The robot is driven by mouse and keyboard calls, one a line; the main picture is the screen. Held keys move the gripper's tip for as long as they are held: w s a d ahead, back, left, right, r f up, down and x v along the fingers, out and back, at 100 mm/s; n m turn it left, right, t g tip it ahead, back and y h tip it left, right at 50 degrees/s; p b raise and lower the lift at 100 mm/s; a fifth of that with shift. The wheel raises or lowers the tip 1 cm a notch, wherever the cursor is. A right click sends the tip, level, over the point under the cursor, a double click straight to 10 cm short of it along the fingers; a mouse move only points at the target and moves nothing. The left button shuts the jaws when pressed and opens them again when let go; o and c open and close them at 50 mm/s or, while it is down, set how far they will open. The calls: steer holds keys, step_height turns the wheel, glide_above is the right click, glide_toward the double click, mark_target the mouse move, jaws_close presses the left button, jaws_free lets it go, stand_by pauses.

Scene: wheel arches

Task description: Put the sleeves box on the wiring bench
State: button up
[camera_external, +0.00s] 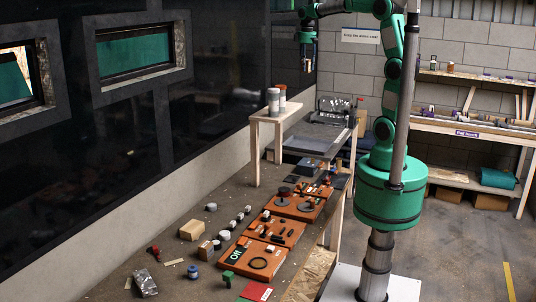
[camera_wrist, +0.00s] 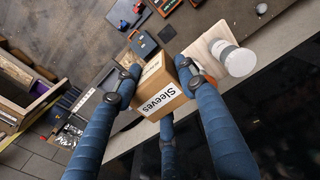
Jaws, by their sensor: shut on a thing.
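The sleeves box (camera_wrist: 160,97) is a brown cardboard box with white "Sleeves" labels. In the wrist view it sits between the blue fingers of my gripper (camera_wrist: 157,84), which is shut on it. In the external view my gripper (camera_external: 308,42) hangs high above the far end of a long bench (camera_external: 170,252), and I cannot make out the box there. This bench carries several orange boards (camera_external: 275,230) with small parts. I see no label naming it as the wiring bench.
A grey tray machine (camera_external: 312,137) stands behind. The bench's near half is crowded. A labelled rack (camera_external: 468,134) stands at the right wall.

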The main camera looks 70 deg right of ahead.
steer(key=w+a+b, duration=0.9)
steer(key=w+a, duration=0.1)
steer(key=a, duration=0.1)
steer(key=b, duration=1.1)
glide_above(255, 199)
step_height(255, 199, down, 56)
steer(key=f, duration=0.1)
steer(key=shift+s+r, duration=0.1)
steer(key=shift+r, duration=0.15)
steer(key=shift+f+b, duration=0.5)
steer(key=shift+f, duration=2)
steer(key=shift+f+b, duration=0.65)
steer(key=shift+f, duration=1.85)
steer(key=shift+f, duration=0.1)
